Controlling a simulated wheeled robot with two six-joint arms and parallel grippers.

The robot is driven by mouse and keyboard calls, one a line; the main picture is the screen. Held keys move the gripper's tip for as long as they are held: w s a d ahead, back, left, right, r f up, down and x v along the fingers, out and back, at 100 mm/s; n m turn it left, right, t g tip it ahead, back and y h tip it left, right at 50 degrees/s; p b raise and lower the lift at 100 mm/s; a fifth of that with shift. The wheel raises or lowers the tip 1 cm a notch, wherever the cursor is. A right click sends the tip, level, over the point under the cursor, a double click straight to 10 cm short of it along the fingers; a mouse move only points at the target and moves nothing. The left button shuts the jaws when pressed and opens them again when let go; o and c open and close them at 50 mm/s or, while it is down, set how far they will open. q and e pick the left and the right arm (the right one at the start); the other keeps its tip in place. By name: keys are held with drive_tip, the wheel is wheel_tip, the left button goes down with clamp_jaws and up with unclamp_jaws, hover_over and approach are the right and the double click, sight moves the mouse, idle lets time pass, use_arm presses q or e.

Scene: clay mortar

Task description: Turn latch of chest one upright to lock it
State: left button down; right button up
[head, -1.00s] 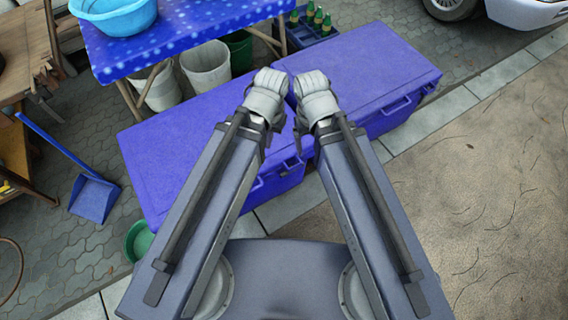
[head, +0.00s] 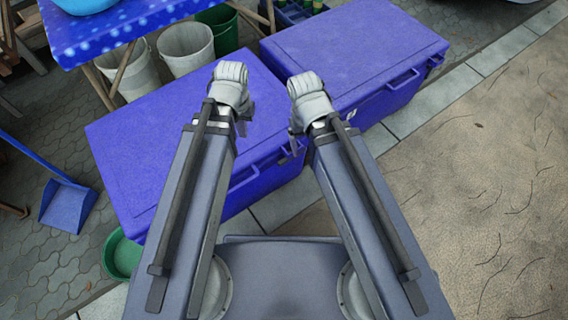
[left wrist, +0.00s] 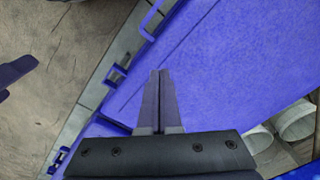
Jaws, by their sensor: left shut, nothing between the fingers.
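Two blue lidded chests stand end to end in the head view, a left one (head: 150,135) and a right one (head: 350,50); I cannot tell which is chest one. My left gripper (head: 244,114) is over the left chest's lid; in the left wrist view its fingers (left wrist: 161,76) are shut and empty above blue lid surface. That view shows a small dark latch (left wrist: 117,75) on the chest's edge, left of the fingertips and apart from them. Another latch (left wrist: 59,158) shows lower left; their exact angles are unclear. My right gripper (head: 294,140) is near the gap between the chests, its jaws unclear.
A blue table (head: 120,25) with buckets (head: 187,48) under it stands behind the left chest. A blue dustpan (head: 67,205) and green basin (head: 122,255) lie to the left. Open ground (head: 480,170) is at the right.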

use_arm(q)
wheel_tip(320, 180, down, 7)
drive_tip(key=w+b, duration=0.2)
drive_tip(key=b, duration=0.2)
drive_tip(key=m+b, duration=0.2)
drive_tip(key=m, duration=0.7)
hover_over(284, 159)
drive_tip(key=f, duration=0.2)
drive_tip(key=shift+w+d+r, duration=0.1)
drive_tip(key=shift+r, duration=0.05)
use_arm(e)
wheel_tip(284, 159, down, 9)
drive_tip(key=shift+r, duration=0.2)
drive_tip(key=shift+f, duration=0.1)
use_arm(q)
wheel_tip(284, 159, down, 14)
drive_tip(key=b, duration=1.4)
use_arm(e)
wheel_tip(284, 159, down, 14)
